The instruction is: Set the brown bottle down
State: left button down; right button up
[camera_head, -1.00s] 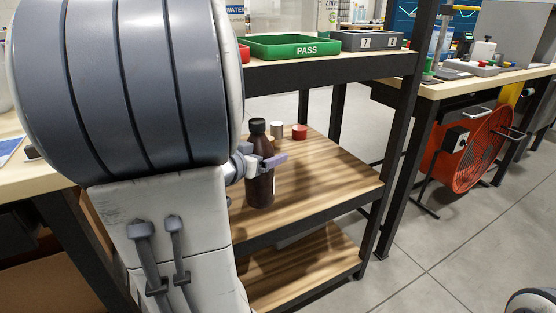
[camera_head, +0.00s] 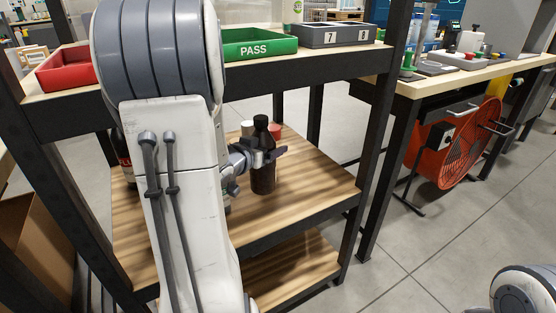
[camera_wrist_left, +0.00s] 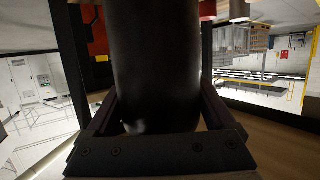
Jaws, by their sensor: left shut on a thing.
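The brown bottle (camera_head: 263,178) is dark with a black cap and stands upright over the middle wooden shelf (camera_head: 305,185). My left gripper (camera_head: 268,155) is shut around its upper body, coming in from the left. In the left wrist view the bottle (camera_wrist_left: 157,65) fills the middle, between the two fingers (camera_wrist_left: 158,118). The bottle's base looks at or close to the shelf surface; I cannot tell whether it touches. My right gripper is not in view.
Behind the bottle stand a pale can (camera_head: 247,128) and a red item (camera_head: 275,130). A dark bottle (camera_head: 124,155) is partly hidden behind my arm. The top shelf holds a red tray (camera_head: 66,70), a green PASS tray (camera_head: 258,44) and a grey bin (camera_head: 335,36). The shelf's right part is clear.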

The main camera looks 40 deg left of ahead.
pick_arm(q)
jog(key=w+a+f+b, duration=0.1)
jog(key=w+f+b, duration=0.2)
jog(key=w+f, duration=0.2)
notch_tip(320, 180, down, 2)
jog(key=shift+a+b, duration=0.15)
jog(key=shift+b, duration=0.25)
jog(key=shift+f, duration=0.1)
